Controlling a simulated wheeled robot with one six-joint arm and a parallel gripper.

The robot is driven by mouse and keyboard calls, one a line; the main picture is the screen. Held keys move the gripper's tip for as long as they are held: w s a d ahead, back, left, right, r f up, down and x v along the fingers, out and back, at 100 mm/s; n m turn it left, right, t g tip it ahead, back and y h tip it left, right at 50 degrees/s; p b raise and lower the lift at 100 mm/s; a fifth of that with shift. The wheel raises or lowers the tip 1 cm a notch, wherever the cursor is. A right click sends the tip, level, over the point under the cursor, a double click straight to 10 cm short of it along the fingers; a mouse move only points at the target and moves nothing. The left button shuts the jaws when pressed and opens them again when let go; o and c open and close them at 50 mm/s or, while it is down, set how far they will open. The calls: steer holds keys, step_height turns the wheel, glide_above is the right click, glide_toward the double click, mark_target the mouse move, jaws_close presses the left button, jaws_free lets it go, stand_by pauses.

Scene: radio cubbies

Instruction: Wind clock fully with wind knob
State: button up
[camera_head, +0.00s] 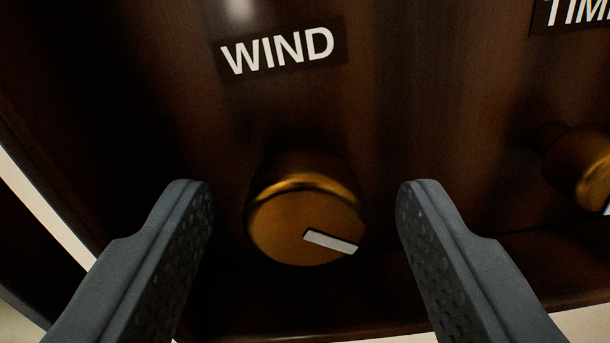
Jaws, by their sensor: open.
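The wind knob (285,226) is a round brass knob on the dark brown wooden clock front (420,110), below a white "WIND" label (278,50). A white pointer mark (331,242) on its face points right and slightly down. My gripper (304,205) is open, with one grey finger to the left of the knob and the other to its right. A gap shows between the knob and each finger, and neither appears to touch it. The clock's dial is not in view.
A second brass knob (578,168) sits at the right edge, below a partly cut-off label (577,12) reading "TIM". The clock's lower edge runs below the knobs. A pale surface shows at the lower left and lower right.

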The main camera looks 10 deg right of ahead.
steer(key=shift+w, duration=0.1)
steer(key=shift+c, duration=0.3)
steer(key=c, duration=0.9)
steer(key=shift+m, duration=0.8)
steer(key=o, duration=1)
steer(key=shift+c, duration=0.2)
steer(key=v, duration=1.7)
steer(key=shift+s, duration=0.2)
